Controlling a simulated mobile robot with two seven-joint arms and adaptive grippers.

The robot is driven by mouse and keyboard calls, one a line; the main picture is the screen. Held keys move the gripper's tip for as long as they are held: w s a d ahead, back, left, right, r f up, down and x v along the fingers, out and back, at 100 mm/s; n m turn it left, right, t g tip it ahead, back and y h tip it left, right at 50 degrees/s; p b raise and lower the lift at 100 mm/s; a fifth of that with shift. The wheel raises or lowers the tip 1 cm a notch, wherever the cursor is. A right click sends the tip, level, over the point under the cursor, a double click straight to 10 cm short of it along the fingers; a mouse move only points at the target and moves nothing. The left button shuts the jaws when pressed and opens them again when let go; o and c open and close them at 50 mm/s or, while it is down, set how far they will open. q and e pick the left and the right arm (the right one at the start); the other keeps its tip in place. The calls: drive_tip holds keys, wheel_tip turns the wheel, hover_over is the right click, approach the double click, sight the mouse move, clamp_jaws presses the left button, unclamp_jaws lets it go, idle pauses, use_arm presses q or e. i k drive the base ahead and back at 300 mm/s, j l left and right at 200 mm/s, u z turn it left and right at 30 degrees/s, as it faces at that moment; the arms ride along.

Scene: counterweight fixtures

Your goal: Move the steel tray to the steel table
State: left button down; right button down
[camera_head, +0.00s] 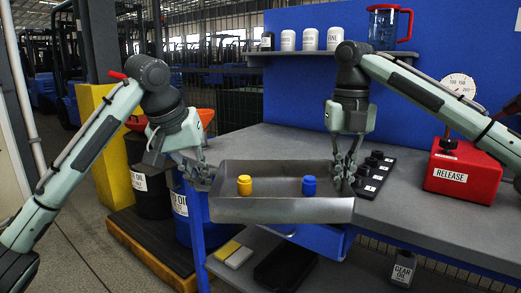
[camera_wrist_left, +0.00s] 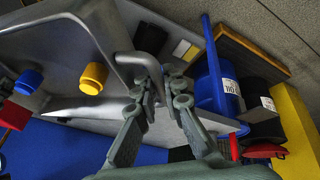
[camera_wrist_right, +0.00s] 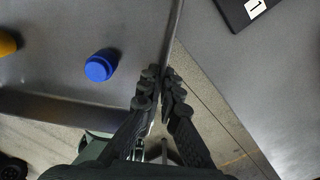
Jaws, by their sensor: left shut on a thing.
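The steel tray (camera_head: 270,209) is at the front edge of a grey-topped table, its near side out past the edge. I cannot tell whether it rests on the table. It holds a yellow weight (camera_head: 244,185) and a blue weight (camera_head: 309,186), both upright. My left gripper (camera_head: 203,178) is shut on the tray's left handle, which shows as a loop in the left wrist view (camera_wrist_left: 150,66). My right gripper (camera_head: 345,178) is at the tray's right end, its fingers close together on either side of the rim (camera_wrist_right: 178,22); their grip is unclear.
Drums (camera_head: 148,183) and a yellow block (camera_head: 108,135) stand left. A shelf (camera_head: 325,54) with jars hangs behind.

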sight(269, 151)
drive_tip(key=i+j+z, duration=0.1)
drive_tip(key=j, duration=0.2)
drive_tip(key=i+j+z, duration=0.35)
drive_tip(key=i+j, duration=0.35)
drive_tip(key=i+j+z, duration=0.3)
drive_tip(key=i+j, duration=0.3)
drive_tip(key=j, duration=0.1)
